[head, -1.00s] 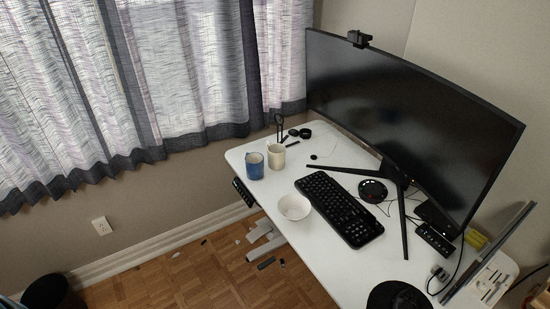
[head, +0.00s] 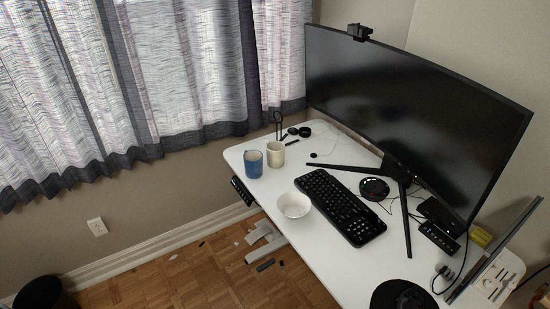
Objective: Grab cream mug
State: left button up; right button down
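The cream mug (head: 275,155) stands upright on the white desk (head: 290,241) near its far left end. A blue mug (head: 253,165) stands just to its left and a little nearer, close to the desk's left edge. A white bowl (head: 294,205) sits nearer than the mugs, beside the keyboard. Neither of my grippers is in the head view.
A black keyboard (head: 341,207) lies in the middle of the desk. A large monitor (head: 415,115) on splayed legs stands behind it. Small black items (head: 304,132) lie beyond the cream mug. A round black object (head: 402,296) is at the near edge. Floor left of the desk is mostly clear.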

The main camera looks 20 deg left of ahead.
aim_at(273, 153)
jog(key=i+j+z, duration=0.15)
jog(key=j+z, duration=0.2)
jog(key=j, duration=0.5)
jog(key=i+j+z, duration=0.1)
jog(key=j+z, duration=0.3)
jog(key=j, duration=0.4)
jog(key=k+j+z, duration=0.1)
jog(key=j+z, duration=0.25)
jog(key=j, duration=0.5)
